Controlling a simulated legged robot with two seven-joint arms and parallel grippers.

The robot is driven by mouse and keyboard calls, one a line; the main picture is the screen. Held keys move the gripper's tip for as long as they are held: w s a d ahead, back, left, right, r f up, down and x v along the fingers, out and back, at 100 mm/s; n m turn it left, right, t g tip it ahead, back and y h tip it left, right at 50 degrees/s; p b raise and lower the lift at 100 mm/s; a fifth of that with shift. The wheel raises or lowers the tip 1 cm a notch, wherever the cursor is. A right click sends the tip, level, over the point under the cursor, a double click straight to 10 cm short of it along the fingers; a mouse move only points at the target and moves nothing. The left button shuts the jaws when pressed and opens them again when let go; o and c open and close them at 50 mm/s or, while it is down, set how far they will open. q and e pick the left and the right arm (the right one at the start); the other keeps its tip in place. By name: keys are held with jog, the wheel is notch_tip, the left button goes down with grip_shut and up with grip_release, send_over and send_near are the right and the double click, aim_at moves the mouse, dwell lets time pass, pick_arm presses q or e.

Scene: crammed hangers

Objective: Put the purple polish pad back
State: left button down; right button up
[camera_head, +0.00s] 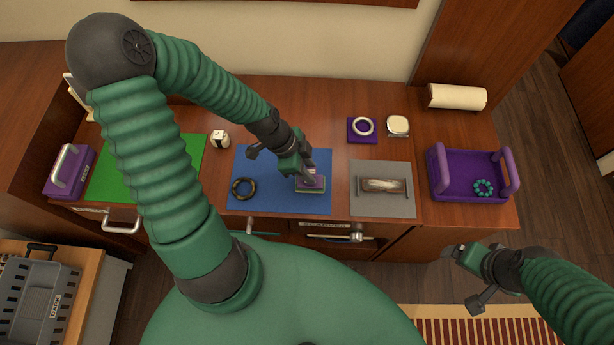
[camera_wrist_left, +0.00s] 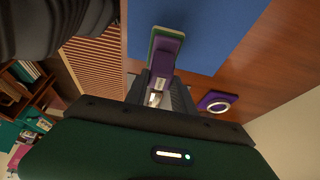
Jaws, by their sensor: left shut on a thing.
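The purple polish pad (camera_head: 311,181) has a green lower layer and is at the right front part of the blue mat (camera_head: 280,200). My left gripper (camera_head: 309,174) is shut on it from above. In the left wrist view the pad (camera_wrist_left: 165,52) sticks out beyond the fingers (camera_wrist_left: 160,90), over or on the blue mat; I cannot tell whether it touches the mat. My right gripper (camera_head: 455,252) is in front of the counter, away from the objects. Its fingers are too unclear to tell their opening.
A dark ring (camera_head: 243,188) lies on the blue mat. A grey mat (camera_head: 368,205) holds a metal piece (camera_head: 384,185). A purple tray (camera_head: 440,188) with a teal bead ring (camera_head: 483,187) stands right. A purple square with white ring (camera_head: 363,127) and a small white-topped item (camera_head: 398,125) lie behind.

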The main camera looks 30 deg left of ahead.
pick_arm(q)
jog(key=shift+w+f, duration=0.4)
jog(key=shift+w, duration=0.25)
jog(key=shift+s+d+f+b, duration=0.15)
jog(key=shift+d+f+b, duration=0.15)
jog(key=shift+d+f, duration=0.8)
jog(key=shift+a, duration=0.25)
jog(key=c, duration=1.1)
grip_release()
jog(key=shift+a+f, duration=0.25)
jog(key=shift+a, duration=0.55)
jog(key=shift+c, duration=0.2)
jog(key=shift+o, duration=0.4)
jog(key=shift+a, duration=0.15)
jog(key=shift+d+r, duration=0.25)
jog(key=shift+d, duration=0.45)
jog(key=shift+d+r, duration=0.1)
jog(key=shift+r, duration=0.25)
jog(key=a+p+v, duration=0.1)
jog(key=p+v, duration=0.2)
jog(key=v, duration=0.8)
jog(key=s+d+r+n+y, duration=0.1)
jog(key=d+r+n+y, duration=0.3)
jog(key=d+n, duration=0.5)
jog(key=n, duration=0.2)
jog(key=shift+s+n, duration=0.4)
pick_arm(e)
jog(key=d+r, duration=0.2)
jog(key=shift+r, duration=0.4)
